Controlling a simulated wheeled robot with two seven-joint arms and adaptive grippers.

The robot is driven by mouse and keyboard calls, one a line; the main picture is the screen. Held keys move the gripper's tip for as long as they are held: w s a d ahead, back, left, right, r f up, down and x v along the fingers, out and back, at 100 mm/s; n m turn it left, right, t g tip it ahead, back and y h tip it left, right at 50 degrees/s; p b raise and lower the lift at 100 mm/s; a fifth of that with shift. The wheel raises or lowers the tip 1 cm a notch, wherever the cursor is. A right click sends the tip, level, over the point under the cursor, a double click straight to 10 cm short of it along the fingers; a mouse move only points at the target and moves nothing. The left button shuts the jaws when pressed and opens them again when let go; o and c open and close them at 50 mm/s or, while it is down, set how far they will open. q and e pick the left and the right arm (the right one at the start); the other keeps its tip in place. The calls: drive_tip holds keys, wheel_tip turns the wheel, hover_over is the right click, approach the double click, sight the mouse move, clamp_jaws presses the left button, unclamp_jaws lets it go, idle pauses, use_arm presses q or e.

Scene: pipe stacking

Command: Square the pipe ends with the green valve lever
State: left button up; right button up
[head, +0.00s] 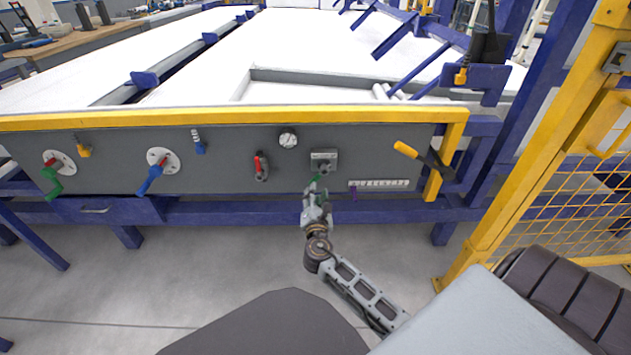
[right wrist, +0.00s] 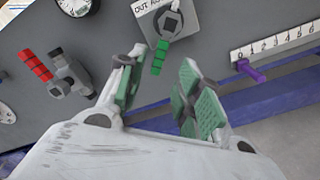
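The green valve lever (right wrist: 159,58) hangs down from a grey valve box (right wrist: 165,20) on the panel; the box's label is partly readable as "OUT". In the head view the box (head: 324,155) is right of the panel's middle, with the small lever (head: 317,178) just below it, close to my right gripper (head: 315,191). In the right wrist view my right gripper (right wrist: 160,82) is open, with green pads. The lever's lower end shows between the fingertips, with a visible gap to each side; contact is not seen. My left gripper is not in view. Pipe ends cannot be made out clearly.
A red-handled valve (head: 261,166) and a gauge (head: 288,140) are left of the box. A scale with a purple pointer (right wrist: 252,72) is to its right. A yellow-handled lever (head: 406,150) and a yellow fence (head: 545,150) stand further right. Floor before the panel is clear.

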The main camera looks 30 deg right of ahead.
sight(316, 180)
drive_tip(key=b+x, duration=0.1)
drive_tip(key=x, duration=0.4)
drive_tip(key=shift+w, duration=0.15)
drive_tip(key=shift+b+x, duration=0.75)
drive_tip(key=shift+x, duration=0.85)
drive_tip(key=shift+c, duration=0.3)
clamp_jaws()
